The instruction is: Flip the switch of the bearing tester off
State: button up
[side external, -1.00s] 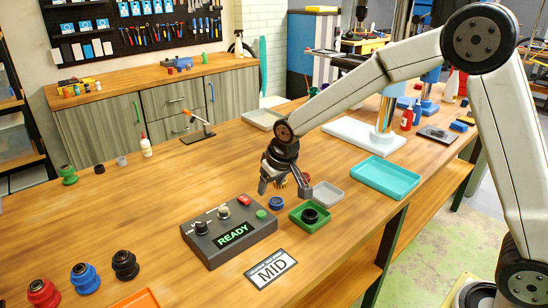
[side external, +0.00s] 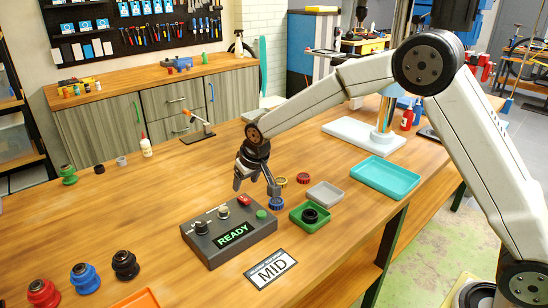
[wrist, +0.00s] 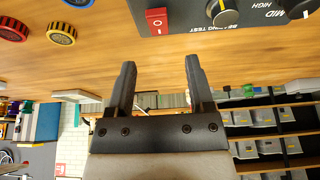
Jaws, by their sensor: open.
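The bearing tester (side external: 228,232) is a dark grey box on the wooden table, with a lit green READY display, two knobs, a green button and a red rocker switch (side external: 244,200) at its back right corner. In the wrist view the red switch (wrist: 157,21) is at the top, with a knob beside it and the words BEARING TEST. My gripper (side external: 256,188) is open and empty, pointing down just behind and above the switch end of the box. In the wrist view its two fingers (wrist: 160,64) are apart, with the switch beyond their tips.
A blue ring (side external: 276,203), a yellow ring (side external: 281,182) and a red ring (side external: 303,178) lie right of the tester. A green tray (side external: 310,222) holds a black part. A grey tray (side external: 325,193) and teal tray (side external: 385,178) stand further right. A MID card (side external: 270,269) lies in front.

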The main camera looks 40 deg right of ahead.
aim_at(241, 197)
jog(key=shift+x, duration=2.95)
